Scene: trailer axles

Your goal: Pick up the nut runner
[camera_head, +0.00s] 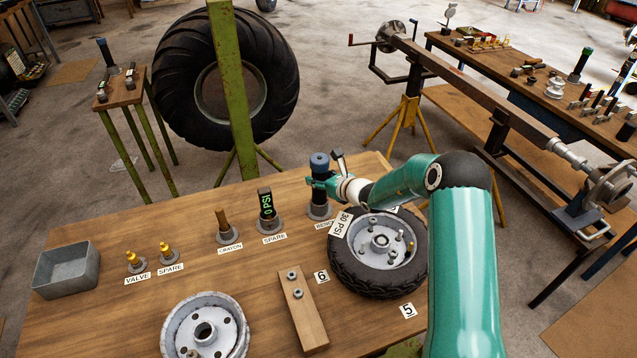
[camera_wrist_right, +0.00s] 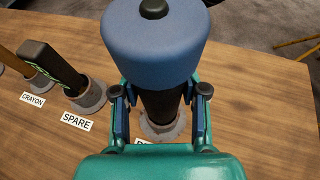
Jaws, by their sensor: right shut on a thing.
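The nut runner, as I take it, is an upright tool (camera_head: 319,161) with a blue head and a black body, standing in a round grey holder near the back edge of the wooden table. In the right wrist view its blue head (camera_wrist_right: 155,45) fills the upper middle. My right gripper (camera_head: 321,183) is shut on the black body below the head; its fingers also show in the wrist view (camera_wrist_right: 160,110), one on each side. The tool's foot is still at the holder. The label in front of it is partly hidden. My left gripper is not in view.
A small wheel with a tire (camera_head: 345,270) lies right of the tool, under my right arm. A spare gauge (camera_head: 266,203) and a crayon (camera_head: 222,220) stand to the left. A grey bin (camera_head: 66,283), a bare hub (camera_head: 178,330) and a wooden block (camera_head: 309,325) are on the table.

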